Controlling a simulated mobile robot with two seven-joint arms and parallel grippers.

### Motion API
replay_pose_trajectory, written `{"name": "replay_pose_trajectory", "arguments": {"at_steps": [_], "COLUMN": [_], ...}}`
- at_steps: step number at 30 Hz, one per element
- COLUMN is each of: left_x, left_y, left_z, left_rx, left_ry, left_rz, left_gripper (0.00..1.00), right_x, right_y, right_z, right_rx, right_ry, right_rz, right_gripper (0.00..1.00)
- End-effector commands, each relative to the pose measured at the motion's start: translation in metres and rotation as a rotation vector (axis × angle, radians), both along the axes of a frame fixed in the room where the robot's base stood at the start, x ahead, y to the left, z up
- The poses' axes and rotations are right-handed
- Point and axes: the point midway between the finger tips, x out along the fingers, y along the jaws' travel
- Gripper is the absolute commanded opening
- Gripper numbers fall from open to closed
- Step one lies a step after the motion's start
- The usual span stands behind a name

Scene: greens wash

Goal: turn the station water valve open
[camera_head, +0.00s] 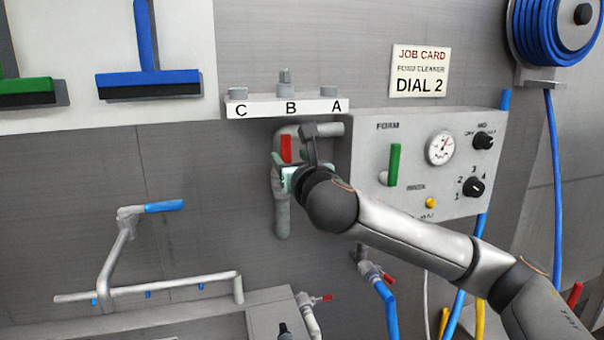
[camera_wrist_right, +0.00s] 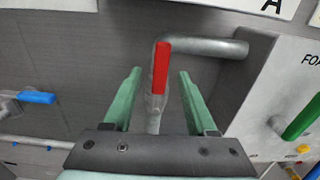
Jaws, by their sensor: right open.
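The station water valve has a red handle (camera_head: 286,149) that stands upright on a grey pipe (camera_head: 282,222) below the label rail. The red handle also shows in the wrist view (camera_wrist_right: 161,67), pointing up along the pipe. My right gripper (camera_head: 289,178) is at the pipe, just below the handle in the head view, and its body hides part of the valve. In the wrist view the green fingers (camera_wrist_right: 160,74) are open, one on each side of the red handle, with gaps on both sides. Contact does not show. My left gripper is not in view.
A grey foam panel (camera_head: 415,125) with a green lever (camera_head: 394,165), gauge and knobs stands close right of the valve. A rail (camera_head: 262,110) marked C, B, A is above. A blue-handled tap (camera_head: 164,206) is at left. Hoses hang below and right.

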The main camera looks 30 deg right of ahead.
Motion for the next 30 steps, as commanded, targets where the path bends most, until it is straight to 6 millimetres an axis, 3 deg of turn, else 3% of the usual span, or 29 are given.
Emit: {"name": "replay_pose_trajectory", "arguments": {"at_steps": [9,15,30], "left_x": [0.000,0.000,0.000], "left_y": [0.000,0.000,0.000], "left_z": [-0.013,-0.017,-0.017], "left_rx": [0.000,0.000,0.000], "left_ry": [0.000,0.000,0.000], "left_rz": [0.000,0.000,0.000], "left_gripper": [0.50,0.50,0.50], "right_x": [-0.061,-0.087,-0.096], "right_y": [0.015,0.021,0.023], "right_z": [-0.001,-0.001,0.000], "right_rx": [-0.001,0.000,0.000], "right_ry": [-0.003,-0.001,0.001], "right_rz": [0.003,0.002,0.000], "right_gripper": [0.57,0.57,0.57]}}
